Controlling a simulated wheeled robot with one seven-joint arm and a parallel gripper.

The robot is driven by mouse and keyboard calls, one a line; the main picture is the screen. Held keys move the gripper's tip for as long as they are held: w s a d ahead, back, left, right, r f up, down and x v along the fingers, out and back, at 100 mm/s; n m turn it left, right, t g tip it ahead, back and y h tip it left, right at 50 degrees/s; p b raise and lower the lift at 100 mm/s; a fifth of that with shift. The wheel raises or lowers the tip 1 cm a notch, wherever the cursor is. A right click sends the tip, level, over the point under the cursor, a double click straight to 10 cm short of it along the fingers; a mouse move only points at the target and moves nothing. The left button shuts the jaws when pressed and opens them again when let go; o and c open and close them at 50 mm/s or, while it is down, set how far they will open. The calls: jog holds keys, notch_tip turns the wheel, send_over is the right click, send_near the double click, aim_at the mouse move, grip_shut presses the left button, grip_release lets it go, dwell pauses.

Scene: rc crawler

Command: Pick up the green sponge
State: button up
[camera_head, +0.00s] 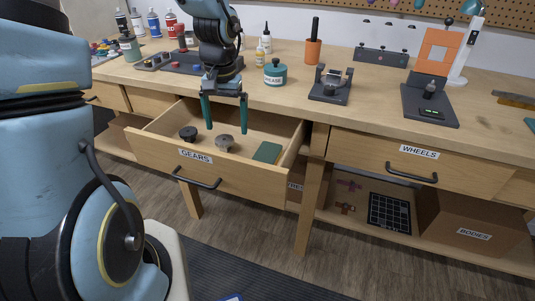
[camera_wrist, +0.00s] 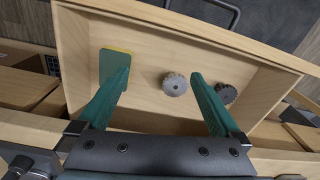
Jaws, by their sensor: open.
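The green sponge (camera_head: 267,152) lies flat in the right part of the open drawer marked GEARS (camera_head: 237,178). In the wrist view the sponge (camera_wrist: 113,66) is at the left, dark green with a yellowish edge, partly covered by my left finger. My gripper (camera_head: 227,130) is open and empty above the drawer, its teal fingers pointing down, to the left of the sponge in the head view. In the wrist view my gripper (camera_wrist: 160,76) has a grey gear between its fingertips in the picture, lower down in the drawer.
A grey gear (camera_head: 224,142) and a black gear (camera_head: 188,133) lie in the drawer left of the sponge. The workbench above holds a grease tub (camera_head: 275,72) and a black fixture (camera_head: 331,86). The drawer marked WHEELS (camera_head: 413,161) is shut.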

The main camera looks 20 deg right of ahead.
jog(key=s+d+f+m, duration=0.2)
jog(key=d, duration=0.7)
send_over(266, 155)
jog(key=f, duration=0.4)
jog(key=shift+s+a+p, duration=0.15)
jog(key=shift+s+p, duration=0.05)
jog(key=shift+p, duration=0.15)
jog(key=shift+w+f+p, duration=0.2)
jog(key=shift+f+p, duration=0.5)
jog(key=shift+f, duration=2.55)
jog(key=shift+c, duration=0.2)
jog(key=c, duration=1.2)
notch_tip(266, 155, up, 10)
jog(key=shift+r+b, duration=0.1)
jog(key=shift+b, duration=0.55)
jog(key=shift+c, duration=0.2)
